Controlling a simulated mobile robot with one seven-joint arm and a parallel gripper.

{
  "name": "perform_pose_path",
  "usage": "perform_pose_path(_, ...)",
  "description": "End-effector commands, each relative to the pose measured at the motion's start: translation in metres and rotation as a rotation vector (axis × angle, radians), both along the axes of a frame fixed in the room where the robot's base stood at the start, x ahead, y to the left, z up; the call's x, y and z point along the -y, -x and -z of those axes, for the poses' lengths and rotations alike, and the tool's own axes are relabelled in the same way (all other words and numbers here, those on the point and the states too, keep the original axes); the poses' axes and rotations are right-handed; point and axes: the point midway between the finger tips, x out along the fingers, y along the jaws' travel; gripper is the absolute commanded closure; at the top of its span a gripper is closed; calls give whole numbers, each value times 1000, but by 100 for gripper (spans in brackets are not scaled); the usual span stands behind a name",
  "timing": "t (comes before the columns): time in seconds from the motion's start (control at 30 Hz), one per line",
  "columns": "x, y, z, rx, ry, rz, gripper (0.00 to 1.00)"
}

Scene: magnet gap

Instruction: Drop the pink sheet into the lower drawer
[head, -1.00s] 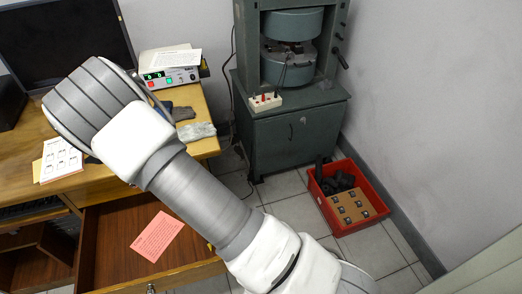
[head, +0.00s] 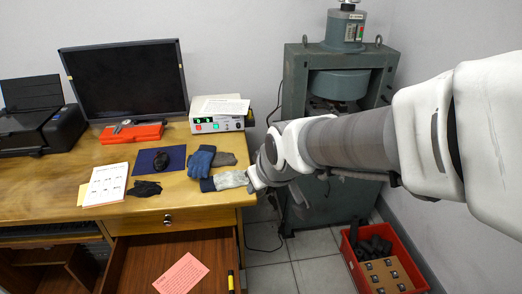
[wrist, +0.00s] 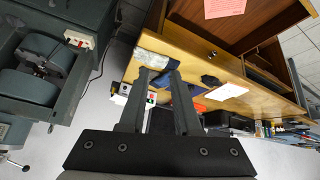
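The pink sheet (head: 181,273) lies flat in the open lower drawer (head: 135,262), on its brown bottom. It also shows in the wrist view (wrist: 224,8) at the top edge. The drawer front is cut off by the head view's lower edge. My gripper (wrist: 158,76) is open, with a clear gap between its fingers and nothing held there. In the head view, my gripper's end is at the desk's right edge, beside a light grey cloth or glove (head: 230,180), above and to the right of the drawer. I cannot tell whether they touch.
The desk (head: 60,207) holds a monitor (head: 125,80), a blue glove (head: 199,162), a mouse on a dark pad and a white instrument (head: 217,122). The upper drawer (head: 190,221) is shut. A green magnet (head: 297,95) and red crate (head: 410,254) stand at right.

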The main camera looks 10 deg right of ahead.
Motion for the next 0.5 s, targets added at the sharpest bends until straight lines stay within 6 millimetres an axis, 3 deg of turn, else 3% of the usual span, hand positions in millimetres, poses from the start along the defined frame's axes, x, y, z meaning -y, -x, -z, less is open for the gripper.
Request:
perform_pose_path(0.1, 14, 36, -25, -26, -33, 76, 68)
perform_pose_path(0.3, 29, 96, -48, -81, -67, 193, 68)
perform_pose_path(0.5, 35, 133, -55, -118, -77, 264, 68)
